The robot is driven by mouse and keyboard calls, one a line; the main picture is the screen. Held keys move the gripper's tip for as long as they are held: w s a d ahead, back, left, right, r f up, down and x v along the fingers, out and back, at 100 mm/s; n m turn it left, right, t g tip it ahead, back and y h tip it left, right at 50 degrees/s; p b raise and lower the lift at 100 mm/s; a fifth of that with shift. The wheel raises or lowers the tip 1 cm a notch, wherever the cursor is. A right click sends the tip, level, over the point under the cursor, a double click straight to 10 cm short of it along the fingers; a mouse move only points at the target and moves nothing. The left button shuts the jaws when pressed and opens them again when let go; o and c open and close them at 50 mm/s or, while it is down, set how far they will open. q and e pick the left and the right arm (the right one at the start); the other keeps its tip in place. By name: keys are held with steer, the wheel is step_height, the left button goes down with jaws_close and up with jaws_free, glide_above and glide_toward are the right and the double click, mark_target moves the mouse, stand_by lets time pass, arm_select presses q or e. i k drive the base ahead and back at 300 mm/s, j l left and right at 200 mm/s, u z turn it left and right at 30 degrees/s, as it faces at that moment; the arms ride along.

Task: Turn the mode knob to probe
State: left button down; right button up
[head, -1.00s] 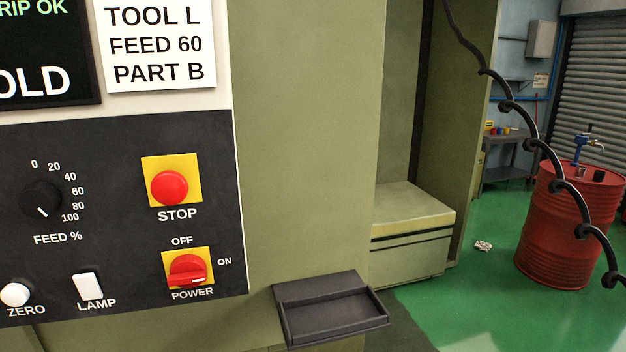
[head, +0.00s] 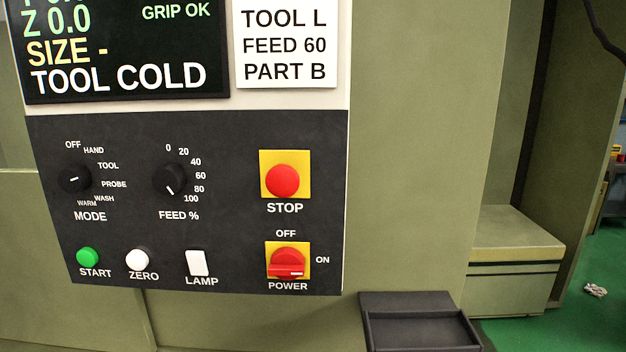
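The mode knob (head: 74,179) is a round black knob at the left of the dark control panel in the head view. Labels OFF, HAND, TOOL, PROBE, WASH and WARM run around it from the top, down its right side to below. The PROBE label (head: 114,184) is to the right of the knob. A short white mark on the knob lies nearly level; I cannot tell for sure which label it points at. Neither of my grippers shows in this view.
A feed knob (head: 170,180) sits close right of the mode knob. The red stop button (head: 283,181), red power switch (head: 287,263), green start button (head: 87,257), white zero button (head: 137,259) and lamp switch (head: 197,263) are nearby. A black tray (head: 418,325) juts out at lower right.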

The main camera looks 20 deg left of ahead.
mark_target(73, 178)
steer(key=k+j+u, duration=0.1)
steer(key=u, duration=1.45)
